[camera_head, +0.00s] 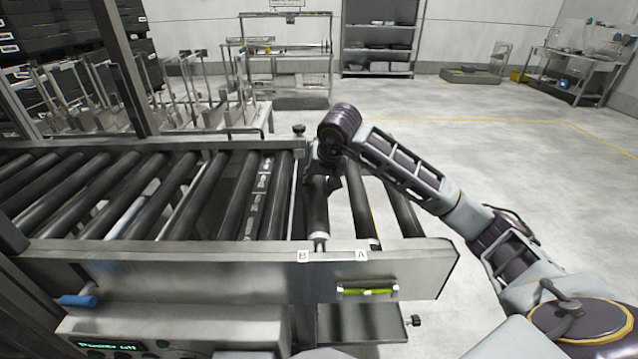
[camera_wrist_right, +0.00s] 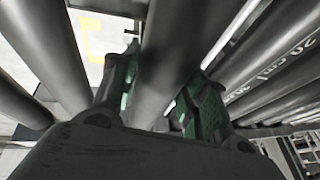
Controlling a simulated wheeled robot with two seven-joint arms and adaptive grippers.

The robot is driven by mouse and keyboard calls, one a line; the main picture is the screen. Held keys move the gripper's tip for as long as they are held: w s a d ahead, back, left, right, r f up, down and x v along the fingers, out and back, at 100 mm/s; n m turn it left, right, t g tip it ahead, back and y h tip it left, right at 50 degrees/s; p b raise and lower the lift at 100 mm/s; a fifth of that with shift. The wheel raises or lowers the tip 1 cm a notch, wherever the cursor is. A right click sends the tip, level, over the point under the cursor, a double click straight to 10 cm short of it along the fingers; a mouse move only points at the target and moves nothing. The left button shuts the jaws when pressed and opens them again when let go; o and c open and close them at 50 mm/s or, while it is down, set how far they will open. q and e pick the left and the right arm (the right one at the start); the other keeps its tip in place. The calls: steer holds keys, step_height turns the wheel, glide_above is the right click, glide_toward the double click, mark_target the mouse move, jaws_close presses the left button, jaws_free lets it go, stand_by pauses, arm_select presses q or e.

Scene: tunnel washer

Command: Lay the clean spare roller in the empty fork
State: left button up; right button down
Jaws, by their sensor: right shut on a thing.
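My right gripper (camera_head: 325,182) is shut on a dark grey roller (camera_head: 317,210), and its arm reaches in from the right. In the right wrist view the roller (camera_wrist_right: 172,55) passes between the green-padded fingers (camera_wrist_right: 160,100). The roller lies lengthwise, parallel to its neighbours, with its bright near end at the front rail (camera_head: 200,260), just right of the label B (camera_head: 303,256). I cannot tell whether that end rests in the fork or hovers just above it. Its far end is hidden by my gripper and wrist. My left gripper is not in view.
A roller (camera_head: 362,208) lies just right of the held one, near the label A (camera_head: 361,255), with another roller (camera_head: 403,205) beyond. A roller with white markings (camera_head: 258,195) lies to the left. A green level (camera_head: 368,292) is on the front rail. Open floor (camera_head: 500,160) lies right.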

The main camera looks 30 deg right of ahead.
steer(key=shift+f, duration=0.15)
arm_select(q)
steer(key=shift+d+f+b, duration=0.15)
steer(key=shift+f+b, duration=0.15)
steer(key=shift+b, duration=0.3)
arm_select(e)
steer(key=shift+f, duration=0.7)
steer(key=shift+f, duration=0.1)
steer(key=c, duration=0.8)
jaws_free()
steer(key=shift+o, duration=0.5)
steer(key=shift+f, duration=0.15)
steer(key=shift+s, duration=0.1)
